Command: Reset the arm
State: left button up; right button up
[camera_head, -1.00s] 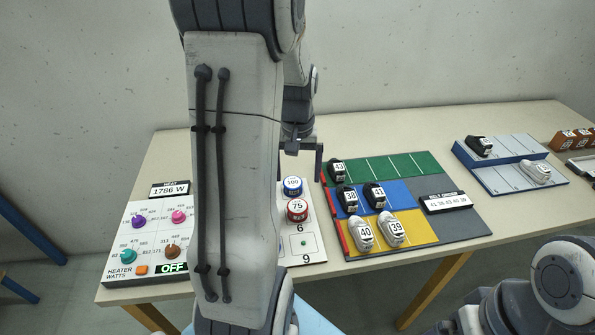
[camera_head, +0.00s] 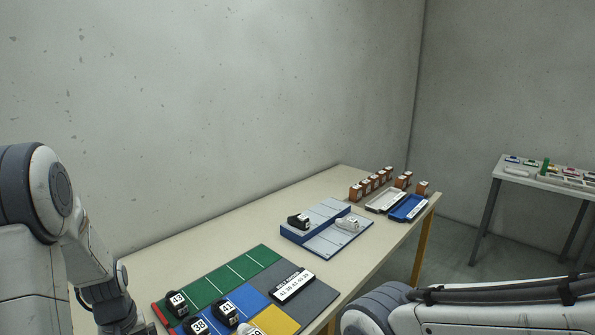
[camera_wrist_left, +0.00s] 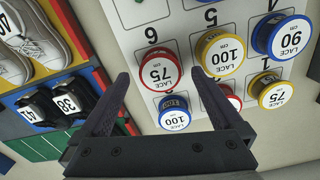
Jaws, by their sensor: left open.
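My left arm comes in from the left in the head view, but its gripper is out of that frame. In the left wrist view my left gripper (camera_wrist_left: 165,105) is open, its two dark fingers apart over a white board (camera_wrist_left: 157,27) of lace spools. A red lace 75 spool (camera_wrist_left: 160,72) and a blue lace 100 spool (camera_wrist_left: 174,113) show between the fingers; I cannot tell how far below they are. My right arm (camera_head: 470,312) crosses the lower right of the head view; its gripper is not visible.
The coloured mat (camera_head: 219,281) holds black and light shoes with number labels. Beyond it are a blue-edged rack (camera_head: 321,211) with two shoes, brown boxes (camera_head: 371,183), a white tray (camera_head: 385,203) and a blue tray (camera_head: 408,208). A second table (camera_head: 540,178) stands far right.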

pick_arm(q)
notch_tip(320, 180, down, 4)
jog(key=shift+b, duration=0.45)
jog(key=shift+r+p, duration=0.45)
jog(key=shift+r, duration=0.3)
